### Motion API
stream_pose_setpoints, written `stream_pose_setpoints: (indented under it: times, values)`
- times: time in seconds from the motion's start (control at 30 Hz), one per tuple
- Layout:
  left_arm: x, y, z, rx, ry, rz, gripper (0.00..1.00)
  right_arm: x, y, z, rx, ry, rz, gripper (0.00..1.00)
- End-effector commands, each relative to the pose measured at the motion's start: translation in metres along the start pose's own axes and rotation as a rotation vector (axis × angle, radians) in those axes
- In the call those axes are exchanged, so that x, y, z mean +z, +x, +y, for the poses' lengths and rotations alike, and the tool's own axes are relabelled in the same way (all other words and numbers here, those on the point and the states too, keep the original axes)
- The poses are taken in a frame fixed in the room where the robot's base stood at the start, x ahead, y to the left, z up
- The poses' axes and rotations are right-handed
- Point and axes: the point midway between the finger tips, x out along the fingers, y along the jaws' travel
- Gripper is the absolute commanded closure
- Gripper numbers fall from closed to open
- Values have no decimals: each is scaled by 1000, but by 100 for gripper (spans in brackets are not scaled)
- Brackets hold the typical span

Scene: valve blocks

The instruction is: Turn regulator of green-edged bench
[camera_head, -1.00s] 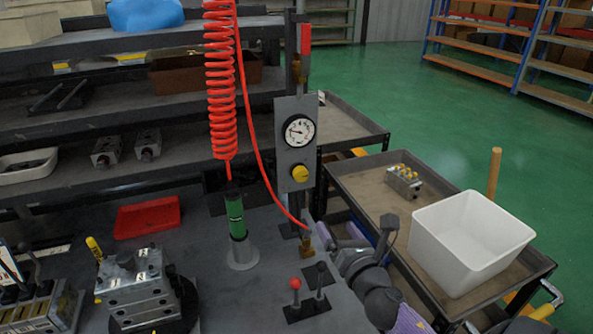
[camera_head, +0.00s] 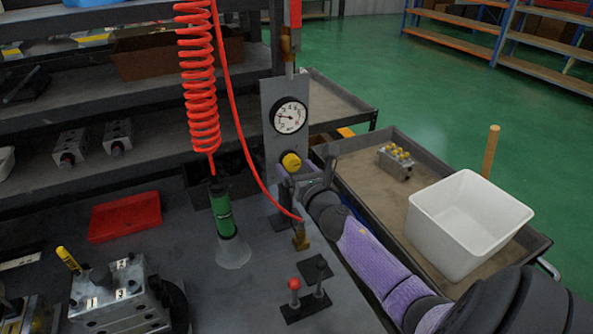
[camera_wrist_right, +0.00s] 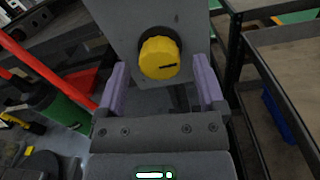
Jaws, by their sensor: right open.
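The regulator is a yellow knob (camera_head: 291,162) with a dark mark, on a grey upright panel below a round white gauge (camera_head: 290,117). In the right wrist view the knob (camera_wrist_right: 159,58) sits just ahead of and between the tips of my right gripper (camera_wrist_right: 162,85). My right gripper (camera_head: 299,176) is open, its two purple fingers apart on either side of the knob, with a gap showing. In the head view it is just below the knob and partly covers the panel's lower part. My left gripper is not in view.
A red coiled hose (camera_head: 200,90) hangs left of the panel above a green tool (camera_head: 222,212). A valve block (camera_head: 112,296) and a red tray (camera_head: 125,216) are on the bench. A cart with a white bin (camera_head: 470,225) stands right.

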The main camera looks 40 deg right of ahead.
Motion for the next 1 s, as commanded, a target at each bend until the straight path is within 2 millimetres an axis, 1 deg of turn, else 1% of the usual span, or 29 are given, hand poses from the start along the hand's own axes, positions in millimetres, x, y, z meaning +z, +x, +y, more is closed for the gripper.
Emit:
stream_pose_setpoints:
  times: [0.13,0.17,0.2,0.37,0.4,0.47,0.5,0.57,0.83,1.0]
  values:
    - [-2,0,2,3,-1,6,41,0,0,0,0,0,0,12]
    - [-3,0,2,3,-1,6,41,0,0,0,0,0,0,16]
    - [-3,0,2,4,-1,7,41,0,0,0,0,0,0,24]
    - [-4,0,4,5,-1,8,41,0,0,0,0,0,0,58]
    - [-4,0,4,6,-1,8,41,0,0,0,0,0,0,67]
    - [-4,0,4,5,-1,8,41,0,0,0,0,0,0,80]
    - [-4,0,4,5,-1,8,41,0,0,0,0,0,0,88]
    - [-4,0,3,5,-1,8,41,0,-1,0,0,0,0,100]
    - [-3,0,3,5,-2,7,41,0,-1,0,0,25,0,100]
    - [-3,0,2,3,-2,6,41,0,-1,0,1,104,-1,100]
